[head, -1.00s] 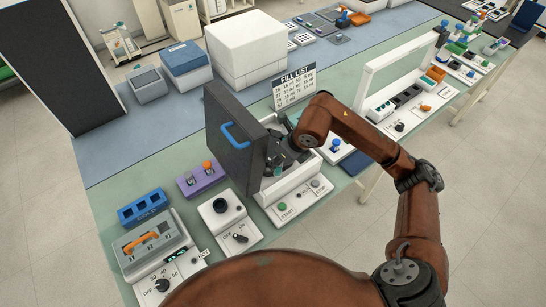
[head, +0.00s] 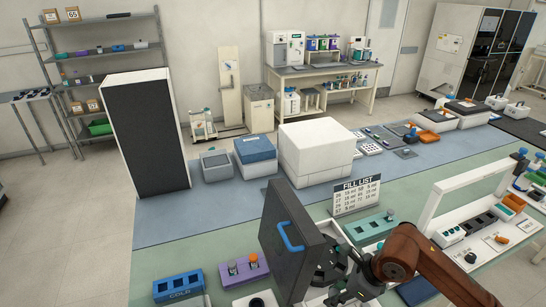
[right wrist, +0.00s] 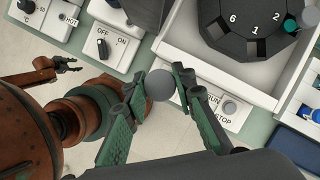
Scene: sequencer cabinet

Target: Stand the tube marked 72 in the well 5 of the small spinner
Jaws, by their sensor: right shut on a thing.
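My right gripper (right wrist: 155,92) is shut on a grey round-capped tube (right wrist: 160,85); I cannot read any mark on it. In the right wrist view the gripper is beside the small spinner's front panel, with the dark rotor (right wrist: 250,38) at the upper right. The numbers 6, 1 and 2 show on the rotor; well 5 is not visible. A teal cap (right wrist: 291,25) shows at the rotor's right side. In the head view the spinner's dark lid (head: 292,245) stands open, left of my right gripper (head: 350,275). My left gripper (right wrist: 72,65) looks open and empty.
A purple rack (head: 244,276) with a grey-capped and an orange-capped tube and a blue COLD rack (head: 179,288) stand left of the lid. A FILL LIST sign (head: 357,197) and a green rack (head: 370,229) stand behind. A white-framed station (head: 475,210) is at right.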

